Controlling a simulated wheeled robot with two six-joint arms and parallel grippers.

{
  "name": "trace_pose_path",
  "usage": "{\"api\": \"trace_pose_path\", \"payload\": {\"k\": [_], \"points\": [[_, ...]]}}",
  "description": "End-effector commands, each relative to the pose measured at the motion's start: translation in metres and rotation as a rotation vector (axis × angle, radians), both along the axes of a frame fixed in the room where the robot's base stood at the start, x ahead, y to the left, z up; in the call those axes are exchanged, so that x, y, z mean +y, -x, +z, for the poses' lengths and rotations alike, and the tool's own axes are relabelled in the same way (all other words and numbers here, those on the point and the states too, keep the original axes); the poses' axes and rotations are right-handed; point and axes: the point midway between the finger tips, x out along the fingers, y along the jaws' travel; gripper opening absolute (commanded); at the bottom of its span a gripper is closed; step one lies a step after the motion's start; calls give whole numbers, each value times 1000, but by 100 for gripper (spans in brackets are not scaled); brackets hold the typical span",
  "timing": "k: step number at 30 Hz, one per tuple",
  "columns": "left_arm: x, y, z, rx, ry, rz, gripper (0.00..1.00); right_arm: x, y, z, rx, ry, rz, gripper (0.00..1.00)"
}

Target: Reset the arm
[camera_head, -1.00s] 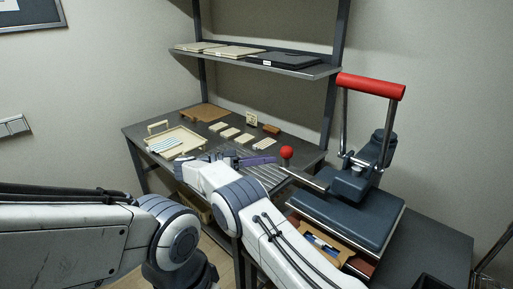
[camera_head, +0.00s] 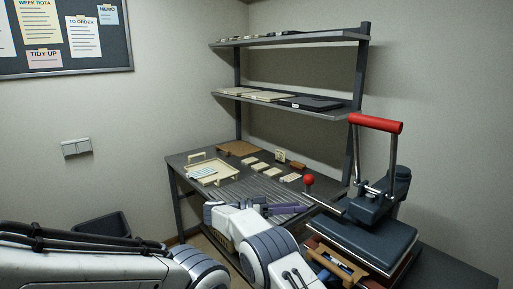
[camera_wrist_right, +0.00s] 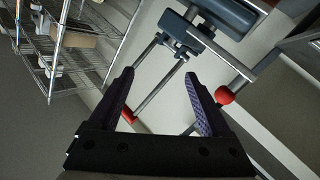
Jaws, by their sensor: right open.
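My right arm crosses the lower middle of the head view. Its gripper (camera_head: 285,209), with purple finger pads, shows in front of the worktable, left of the press. In the right wrist view the gripper (camera_wrist_right: 159,77) has its two fingers wide apart with nothing between them. The dark blue press (camera_head: 372,205) has a red bar handle (camera_head: 376,124), raised, and a red ball knob (camera_head: 309,180). In the wrist view the press (camera_wrist_right: 228,18) appears beyond the fingers, with its red knob (camera_wrist_right: 224,95).
The worktable (camera_head: 180,159) holds a cream tray (camera_head: 224,166) and several small flat blocks. Shelves (camera_head: 285,100) stand behind it. A wooden box (camera_head: 335,263) sits below the press. A dark bin (camera_head: 102,226) stands by the left wall.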

Motion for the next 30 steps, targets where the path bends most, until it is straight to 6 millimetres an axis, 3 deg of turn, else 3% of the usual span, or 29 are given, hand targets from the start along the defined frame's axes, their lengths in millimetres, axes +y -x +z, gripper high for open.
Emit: {"api": "trace_pose_path", "payload": {"k": [11,17,23,27,30], "points": [[0,0,0,-1,1,0,50,-19,-32,28,-102,26,138,82],[0,0,0,0,0,0,50,-30,-62,53,-180,38,287,82],[0,0,0,0,0,0,50,-40,-97,83,-257,26,517,82],[0,0,0,0,0,0,50,-42,-121,103,-284,-38,761,82],[0,0,0,0,0,0,50,-39,-127,104,-259,-127,940,82]]}}
